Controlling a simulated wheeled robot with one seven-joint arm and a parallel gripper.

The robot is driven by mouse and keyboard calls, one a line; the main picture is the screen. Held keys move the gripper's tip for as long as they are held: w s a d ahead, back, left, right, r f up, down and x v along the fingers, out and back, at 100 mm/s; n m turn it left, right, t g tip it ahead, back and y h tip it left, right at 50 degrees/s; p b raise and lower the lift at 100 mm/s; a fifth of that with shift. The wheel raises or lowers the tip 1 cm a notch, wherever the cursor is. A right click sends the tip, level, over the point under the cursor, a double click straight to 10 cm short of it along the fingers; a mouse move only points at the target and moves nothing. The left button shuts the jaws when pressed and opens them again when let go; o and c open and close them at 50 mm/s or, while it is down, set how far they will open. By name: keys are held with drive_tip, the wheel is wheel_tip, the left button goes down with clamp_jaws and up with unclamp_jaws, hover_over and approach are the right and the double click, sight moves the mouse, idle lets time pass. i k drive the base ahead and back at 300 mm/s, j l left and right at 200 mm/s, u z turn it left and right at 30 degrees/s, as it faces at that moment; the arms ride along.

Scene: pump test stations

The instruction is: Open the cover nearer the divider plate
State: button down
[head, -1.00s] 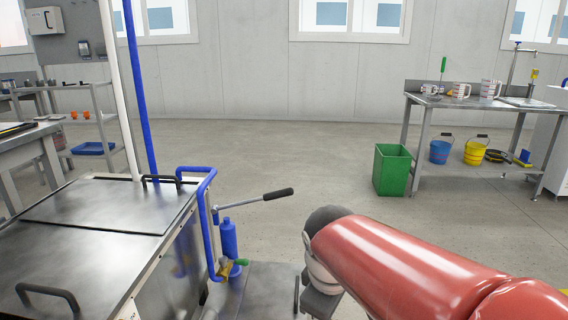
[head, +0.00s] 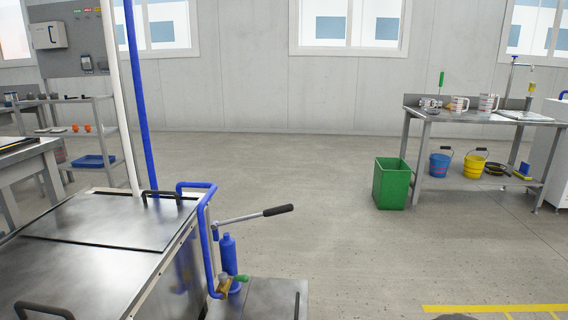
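A steel tank on the left has two flat metal covers on top. The far cover (head: 115,226) lies shut and has a black bar handle (head: 161,195) near its back edge. The near cover (head: 75,278) also lies flat, with a black handle (head: 44,309) at the bottom left, partly cut off by the frame edge. I cannot make out a divider plate, so I cannot tell which cover is nearer to it. My gripper is out of view.
A blue pipe (head: 207,240) and a hand pump (head: 228,253) with a black-gripped lever (head: 277,210) stand at the tank's right side. White and blue upright pipes rise behind the covers. A green bin (head: 391,183) and a workbench (head: 480,116) stand right. The middle floor is clear.

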sight(41, 278)
drive_tip(key=u, duration=1.2)
drive_tip(key=i+l+u, duration=0.35)
drive_tip(key=u, duration=0.15)
